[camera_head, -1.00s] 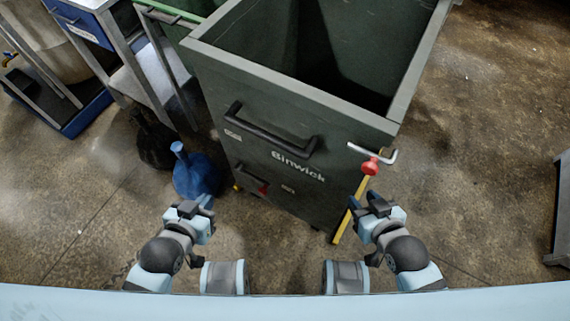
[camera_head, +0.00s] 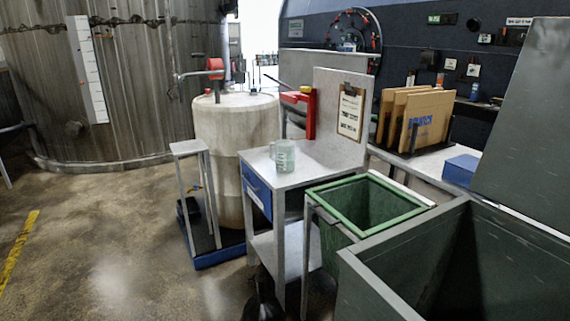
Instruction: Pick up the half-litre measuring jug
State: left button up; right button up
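The measuring jug (camera_head: 284,156) is a clear, pale-green tinted vessel. It stands upright on the grey top of a small workbench (camera_head: 318,166) with a blue drawer, in the middle of the head view. It is close to the bench's front left corner. Its fine markings are too small to read.
A green open bin (camera_head: 372,207) stands right of the bench, and a large dark green container (camera_head: 400,285) fills the lower right. A pale drum (camera_head: 238,150) stands behind the bench on the left. The floor (camera_head: 110,235) at left is clear.

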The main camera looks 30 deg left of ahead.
aim_at(285, 148)
jog(key=k+j, duration=0.1)
jog(key=j, duration=0.4)
jog(key=j+z, duration=0.15)
jog(key=j, duration=0.35)
jog(key=j+z, duration=0.1)
jog(key=j, duration=0.45)
jog(key=k+j+z, duration=0.1)
jog(key=j, duration=0.45)
jog(key=j+z, duration=0.25)
jog(key=j, duration=0.8)
jog(key=i+j+z, duration=0.15)
jog(key=j, duration=0.4)
jog(key=j+z, duration=0.15)
jog(key=j, duration=0.4)
